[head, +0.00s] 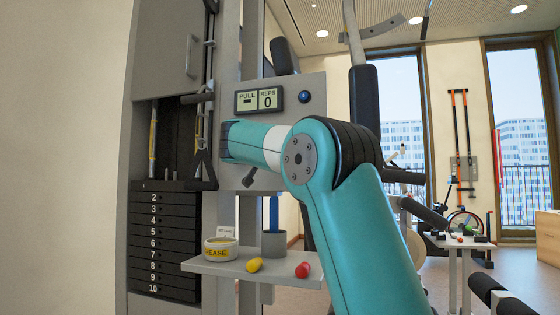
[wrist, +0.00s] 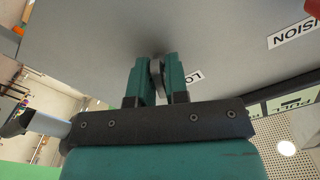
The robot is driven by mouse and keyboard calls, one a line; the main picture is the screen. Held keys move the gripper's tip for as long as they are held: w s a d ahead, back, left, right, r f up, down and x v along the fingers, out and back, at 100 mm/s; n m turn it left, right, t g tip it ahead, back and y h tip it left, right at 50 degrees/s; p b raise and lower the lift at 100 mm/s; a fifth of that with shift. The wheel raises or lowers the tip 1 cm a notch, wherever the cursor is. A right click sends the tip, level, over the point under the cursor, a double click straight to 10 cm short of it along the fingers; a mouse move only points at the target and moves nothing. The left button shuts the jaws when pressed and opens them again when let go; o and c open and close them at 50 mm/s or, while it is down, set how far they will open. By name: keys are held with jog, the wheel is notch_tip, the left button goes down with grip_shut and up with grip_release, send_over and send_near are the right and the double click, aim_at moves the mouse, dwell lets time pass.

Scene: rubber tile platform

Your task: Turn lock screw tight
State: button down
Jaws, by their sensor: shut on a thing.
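The lock screw (wrist: 156,74) is a grey piece standing out from the grey panel in the wrist view. My gripper (wrist: 158,78) is shut on it, one teal finger on each side, and the fingers cover much of it. A white label beginning "LO" (wrist: 194,76) is beside the right finger, partly hidden. In the head view my arm reaches to the grey panel (head: 311,83) of the exercise machine. The fingers and the lock screw are hidden behind my arm there.
The panel bears a display (head: 259,100) reading PULL and REPS 0, a blue knob (head: 305,96) and a dark-ended lever (head: 250,178). Below, a shelf (head: 240,267) holds a grease tin (head: 219,250), a yellow item (head: 254,265) and a red item (head: 303,270). A weight stack (head: 165,240) stands left.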

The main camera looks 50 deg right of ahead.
jog(key=shift+f+m, duration=0.1)
jog(key=shift+m, duration=0.4)
jog(key=c, duration=1.2)
grip_release()
jog(key=shift+c, duration=0.2)
jog(key=v, duration=1.7)
jog(key=shift+a+p, duration=0.2)
jog(key=shift+p, duration=0.15)
